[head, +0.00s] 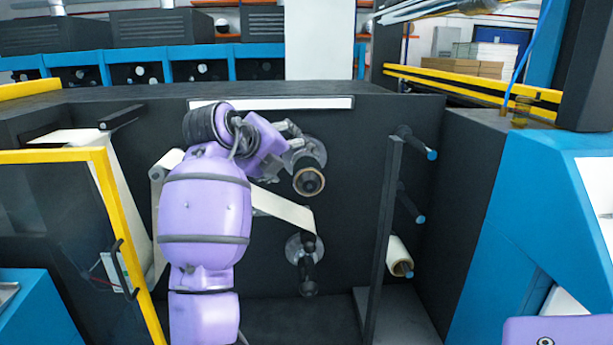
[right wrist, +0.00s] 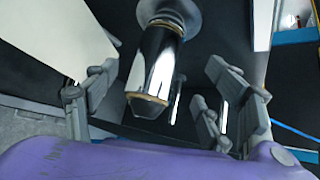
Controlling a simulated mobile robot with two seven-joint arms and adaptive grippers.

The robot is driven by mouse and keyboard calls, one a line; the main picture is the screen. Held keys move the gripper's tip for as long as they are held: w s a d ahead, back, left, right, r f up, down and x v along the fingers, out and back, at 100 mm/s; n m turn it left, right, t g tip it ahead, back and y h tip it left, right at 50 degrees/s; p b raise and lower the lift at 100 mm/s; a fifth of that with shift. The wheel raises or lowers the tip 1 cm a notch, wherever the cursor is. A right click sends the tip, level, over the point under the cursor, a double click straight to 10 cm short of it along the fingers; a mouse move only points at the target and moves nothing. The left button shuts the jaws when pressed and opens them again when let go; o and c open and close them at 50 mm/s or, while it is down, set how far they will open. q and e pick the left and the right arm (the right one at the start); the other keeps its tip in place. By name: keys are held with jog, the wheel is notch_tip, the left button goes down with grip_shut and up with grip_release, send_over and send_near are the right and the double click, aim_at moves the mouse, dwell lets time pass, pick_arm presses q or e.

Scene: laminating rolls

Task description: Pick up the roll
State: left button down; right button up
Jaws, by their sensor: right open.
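A short shiny roll with a brown core ring (head: 308,181) sits on a spindle on the dark machine face in the head view. In the right wrist view the roll (right wrist: 152,82) points its ringed end toward my palm, with a round flange behind it. My right gripper (head: 288,148) is at the roll, partly hidden by my purple arm. In the wrist view its grey fingers (right wrist: 158,88) are spread on both sides of the roll. Gaps show between fingers and roll. My left gripper is not in view.
A cream roll (head: 398,256) hangs on the lowest peg of a dark rack (head: 382,240) at the right; the pegs above look empty. A pale web (head: 285,210) runs toward a lower spindle (head: 307,270). A yellow-framed door (head: 118,220) stands at the left.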

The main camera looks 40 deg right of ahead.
aim_at(299, 168)
jog(key=shift+s+f+m, duration=0.25)
jog(key=shift+s+m, duration=0.05)
jog(key=shift+m, duration=0.2)
jog(key=shift+d+f+g, duration=0.15)
jog(key=shift+d+g, duration=0.05)
jog(key=shift+g, duration=0.1)
jog(key=p+x, duration=0.1)
jog(key=x, duration=0.5)
jog(key=shift+d+f, duration=0.25)
jog(key=shift+d, duration=0.1)
jog(key=shift+w+d+f, duration=0.1)
jog(key=shift+d+f, duration=0.15)
jog(key=shift+a, duration=0.1)
jog(key=shift+c, duration=1.3)
jog(key=c, duration=1.1)
